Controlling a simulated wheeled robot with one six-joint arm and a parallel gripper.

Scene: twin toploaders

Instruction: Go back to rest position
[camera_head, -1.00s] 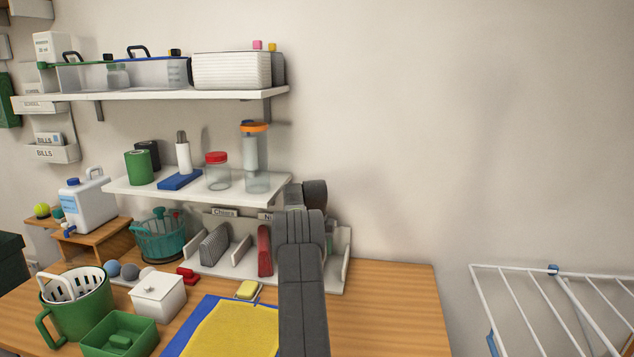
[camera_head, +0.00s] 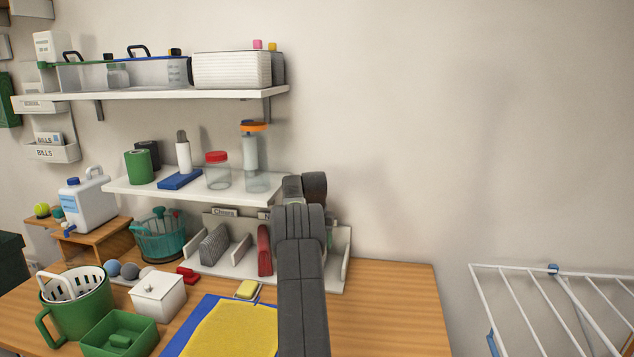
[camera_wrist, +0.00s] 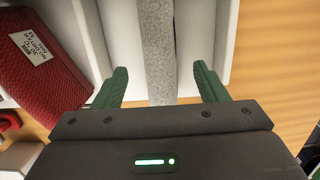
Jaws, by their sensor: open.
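My gripper (camera_wrist: 161,72) is open in the wrist view, its two green fingers spread apart with nothing clamped. A grey, felt-like slab (camera_wrist: 157,45) stands upright in a compartment of the white organizer (camera_wrist: 222,45), seen through the gap between the fingers. I cannot tell whether its near end reaches between them. A red textured item (camera_wrist: 40,65) with a white label is to the left, behind a divider. In the head view my arm covers the right part of the organizer (camera_head: 338,272), and my gripper is hidden behind it.
Above the organizer are a lower shelf (camera_head: 130,190) with jars and an upper shelf (camera_head: 130,95) with bins. A yellow cloth (camera_head: 235,332), green tub (camera_head: 120,335) and white box (camera_head: 158,298) occupy the desk left of my arm. The desk's right side (camera_head: 395,310) is clear; a white rack (camera_head: 520,300) stands beyond.

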